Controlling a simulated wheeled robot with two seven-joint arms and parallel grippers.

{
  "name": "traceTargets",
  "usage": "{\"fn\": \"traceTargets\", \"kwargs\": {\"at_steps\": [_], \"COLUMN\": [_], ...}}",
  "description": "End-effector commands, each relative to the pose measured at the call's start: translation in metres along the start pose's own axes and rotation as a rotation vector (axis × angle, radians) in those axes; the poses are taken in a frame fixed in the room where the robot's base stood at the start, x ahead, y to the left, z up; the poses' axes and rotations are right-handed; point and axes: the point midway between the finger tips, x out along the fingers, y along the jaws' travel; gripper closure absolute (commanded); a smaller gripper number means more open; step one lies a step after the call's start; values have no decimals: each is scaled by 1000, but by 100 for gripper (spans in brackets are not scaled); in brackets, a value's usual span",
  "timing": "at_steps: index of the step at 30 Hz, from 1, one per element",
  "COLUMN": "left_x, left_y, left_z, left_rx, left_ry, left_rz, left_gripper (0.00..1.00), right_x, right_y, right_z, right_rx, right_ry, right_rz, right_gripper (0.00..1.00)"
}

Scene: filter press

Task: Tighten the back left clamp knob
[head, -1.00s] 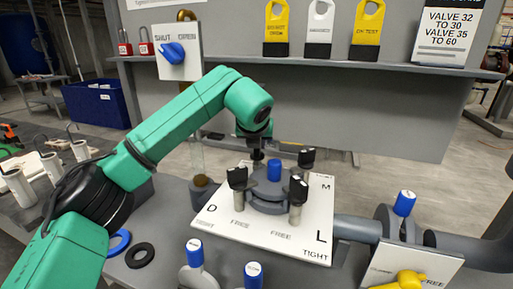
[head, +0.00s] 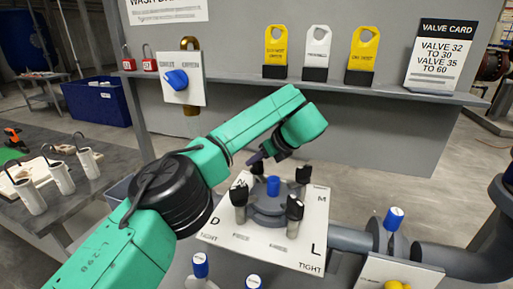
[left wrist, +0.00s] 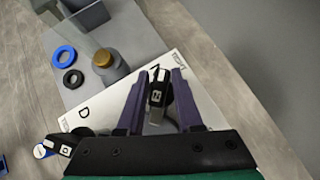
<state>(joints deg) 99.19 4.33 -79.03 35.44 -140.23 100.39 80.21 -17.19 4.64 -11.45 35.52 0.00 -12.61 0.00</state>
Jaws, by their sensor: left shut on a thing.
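The filter press has a round grey lid with a blue cap (head: 273,186) on a white plate (head: 235,240) lettered N, M, D and L. Black-topped clamp knobs stand around the lid: front left (head: 238,197), front right (head: 294,208) and back right (head: 302,176). The back left clamp knob (head: 257,169), by the letter N, is partly hidden by my left gripper (head: 261,158). In the left wrist view, the purple fingers (left wrist: 156,84) are shut on the back left knob (left wrist: 158,94), one on each side. My right gripper is not in view.
A grey pipe with a blue-capped valve (head: 393,219) runs off to the right. A shelf behind holds yellow and white tags and a valve card (head: 440,55). A brown-capped bottle (left wrist: 104,58) and blue and black rings show in the left wrist view.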

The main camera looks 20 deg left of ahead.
Motion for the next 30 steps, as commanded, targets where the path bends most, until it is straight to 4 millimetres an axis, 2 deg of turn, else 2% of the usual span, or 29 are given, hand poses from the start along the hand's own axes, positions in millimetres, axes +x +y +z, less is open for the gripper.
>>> {"fn": "traceTargets", "kwargs": {"at_steps": [1, 6, 22, 23, 24, 25, 30], "left_x": [-5, -3, 0, 0, 0, 0, 0], "left_y": [-1, 0, 0, 0, 0, 0, 0], "left_z": [2, 0, -2, -2, -2, -2, -1], "left_rx": [-13, -51, -70, -70, -69, -69, -69], "left_ry": [3, 4, 6, 6, 6, 6, 4], "left_rz": [14, 51, 69, 69, 69, 68, 69], "left_gripper": [100, 100, 100, 54, 39, 35, 35], "right_x": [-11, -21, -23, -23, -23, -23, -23], "right_y": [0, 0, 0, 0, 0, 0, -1], "right_z": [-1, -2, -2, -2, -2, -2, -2], "right_rx": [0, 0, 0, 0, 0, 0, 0], "right_ry": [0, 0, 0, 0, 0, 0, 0], "right_rz": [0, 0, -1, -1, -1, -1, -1], "right_gripper": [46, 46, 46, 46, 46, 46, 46]}}
